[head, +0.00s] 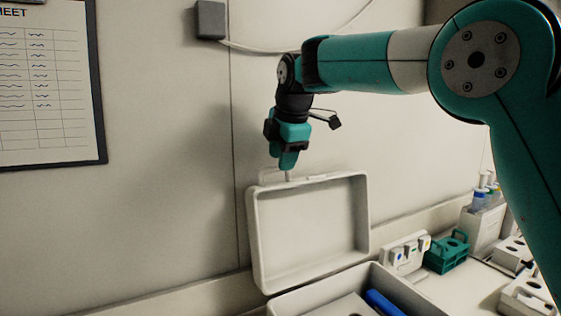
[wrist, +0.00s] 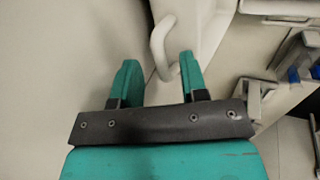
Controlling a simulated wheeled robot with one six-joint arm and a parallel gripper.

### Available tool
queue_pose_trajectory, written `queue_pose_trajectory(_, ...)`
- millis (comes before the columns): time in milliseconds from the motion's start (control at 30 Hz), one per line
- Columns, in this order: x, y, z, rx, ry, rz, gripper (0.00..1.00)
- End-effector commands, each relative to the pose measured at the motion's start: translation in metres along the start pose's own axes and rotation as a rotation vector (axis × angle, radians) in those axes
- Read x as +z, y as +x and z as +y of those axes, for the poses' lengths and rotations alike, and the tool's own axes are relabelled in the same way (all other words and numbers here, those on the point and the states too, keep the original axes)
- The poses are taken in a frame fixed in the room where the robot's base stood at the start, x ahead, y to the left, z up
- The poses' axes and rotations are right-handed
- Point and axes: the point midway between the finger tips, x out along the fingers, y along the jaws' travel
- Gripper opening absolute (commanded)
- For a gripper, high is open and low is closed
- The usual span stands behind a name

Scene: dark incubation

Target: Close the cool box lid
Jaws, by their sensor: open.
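The cool box (head: 375,275) is pale and stands open at the bottom of the head view, cut off by the frame edge. Its lid (head: 308,230) stands upright, tilted back near the wall, with its hollow inner side facing me. A light loop handle sits on the lid's top edge; in the wrist view the handle (wrist: 157,42) reaches down between my fingers. My gripper (head: 287,163) points down just above the lid's top edge. In the wrist view my gripper (wrist: 158,60) has its teal fingers apart on either side of the handle. Contact with the handle cannot be told.
A blue item (head: 383,302) lies inside the box. Right of it on the bench are a white holder (head: 405,253), a teal rack (head: 447,252) and bottles (head: 480,199). The wall is close behind the lid, with a clipboard sheet (head: 45,90) at left.

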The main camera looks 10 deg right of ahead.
Motion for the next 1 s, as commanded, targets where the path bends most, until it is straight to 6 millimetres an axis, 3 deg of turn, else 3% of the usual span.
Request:
queue_pose_trajectory(200,0.0,0.016,0.0,0.0,0.0,0.0,0.4)
queue_pose_trajectory(467,0.0,0.018,0.0,0.0,0.0,0.0,0.4)
queue_pose_trajectory(667,0.0,0.018,0.0,0.001,0.0,0.0,0.0)
queue_pose_trajectory(1000,-0.007,0.017,-0.004,0.02,-0.009,0.004,0.0)
